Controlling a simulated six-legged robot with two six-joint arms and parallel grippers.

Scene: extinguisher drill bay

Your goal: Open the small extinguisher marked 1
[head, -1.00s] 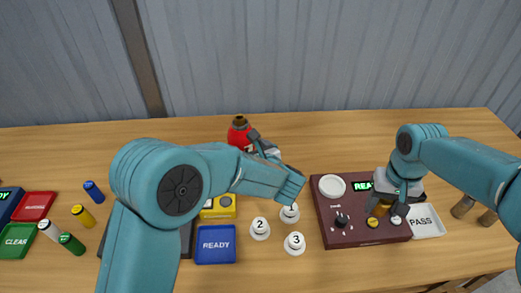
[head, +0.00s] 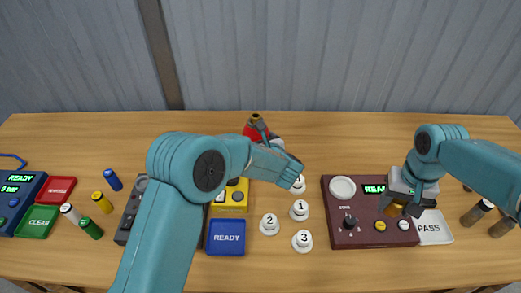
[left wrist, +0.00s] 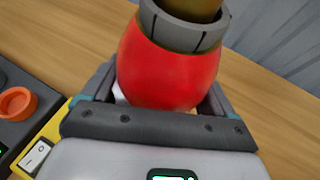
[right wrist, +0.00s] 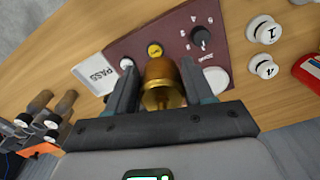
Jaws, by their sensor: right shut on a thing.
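A red extinguisher (head: 255,128) with a brownish top stands at the back middle of the table; its marking does not show. In the left wrist view its red body (left wrist: 170,72) and grey collar fill the space between the fingers. My left gripper (left wrist: 165,95) has a finger close along each side; whether they press on it is hidden. My right gripper (right wrist: 160,85) is shut on a brass piece (right wrist: 162,84) over the right part of a maroon panel (head: 345,232). White round pieces stand left of the panel, marked 1 (head: 299,208), 2 (head: 269,223) and 3 (head: 303,240).
A PASS tray (head: 434,228) lies at the panel's right, with brown cylinders (head: 477,212) beyond. A blue READY box (head: 226,237) is left of the round pieces. Small coloured cylinders (head: 102,202) and red and green CLEAR (head: 37,222) trays lie at left.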

